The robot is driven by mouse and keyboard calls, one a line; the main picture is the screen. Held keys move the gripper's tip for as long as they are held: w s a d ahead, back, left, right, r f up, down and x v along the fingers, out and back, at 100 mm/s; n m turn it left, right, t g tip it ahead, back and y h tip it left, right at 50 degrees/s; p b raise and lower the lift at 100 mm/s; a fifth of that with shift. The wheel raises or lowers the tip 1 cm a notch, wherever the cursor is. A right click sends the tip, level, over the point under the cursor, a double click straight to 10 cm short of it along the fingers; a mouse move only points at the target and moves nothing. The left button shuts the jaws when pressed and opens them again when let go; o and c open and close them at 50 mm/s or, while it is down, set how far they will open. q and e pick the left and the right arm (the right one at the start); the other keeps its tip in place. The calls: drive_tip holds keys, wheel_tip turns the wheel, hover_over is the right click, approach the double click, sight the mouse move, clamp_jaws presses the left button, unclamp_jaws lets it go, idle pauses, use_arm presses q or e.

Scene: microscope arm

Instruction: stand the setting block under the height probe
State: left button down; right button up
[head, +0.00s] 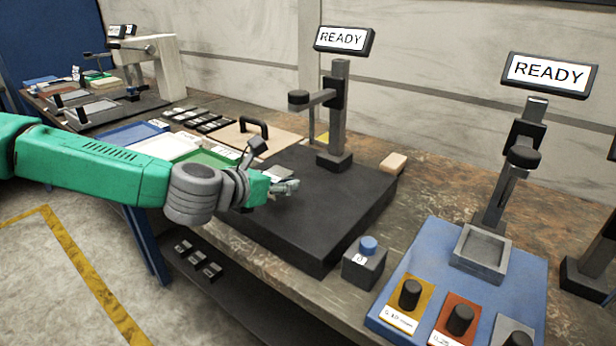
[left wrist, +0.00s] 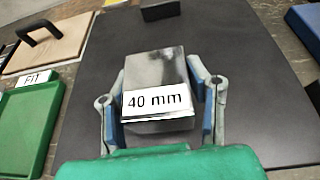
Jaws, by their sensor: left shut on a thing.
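The setting block (left wrist: 158,70) is a grey metal block with a "40 mm" label in the left wrist view. My left gripper (left wrist: 161,88) is shut on it, with a finger on each side. In the head view my left gripper (head: 286,186) is over the left part of the black plate (head: 325,225), and the block is mostly hidden there. I cannot tell whether the block touches the plate. The height probe (head: 310,98) reaches left from a column at the back of the plate, under a READY display (head: 343,40). The block is left of and in front of the probe. My right gripper is not in view.
A wooden block (head: 393,163) lies at the plate's back right. A button box (head: 364,262) stands at its front right corner. A blue board (head: 470,285) with a second stand is farther right. The green tray (left wrist: 28,130) is left. The plate's middle is clear.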

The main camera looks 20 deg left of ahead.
use_arm(q)
drive_tip(key=w+d, duration=0.1)
drive_tip(key=w, duration=0.2)
drive_tip(key=w+d, duration=0.1)
drive_tip(key=w, duration=0.2)
drive_tip(key=w+d, duration=0.2)
drive_tip(key=w, duration=0.2)
drive_tip(key=shift+r, duration=0.2)
drive_tip(key=shift+s+a+f+b, duration=0.1)
drive_tip(key=shift+a+f+b, duration=0.1)
drive_tip(key=shift+f, duration=0.75)
drive_tip(key=shift+a+f+b, duration=0.1)
drive_tip(key=shift+f+b, duration=0.05)
drive_tip(key=shift+f, duration=0.75)
drive_tip(key=shift+d+r, duration=0.1)
drive_tip(key=shift+d, duration=0.1)
drive_tip(key=c, duration=0.8)
unclamp_jaws()
drive_tip(key=shift+f, duration=0.2)
drive_tip(key=shift+c, duration=0.2)
drive_tip(key=shift+s, duration=0.1)
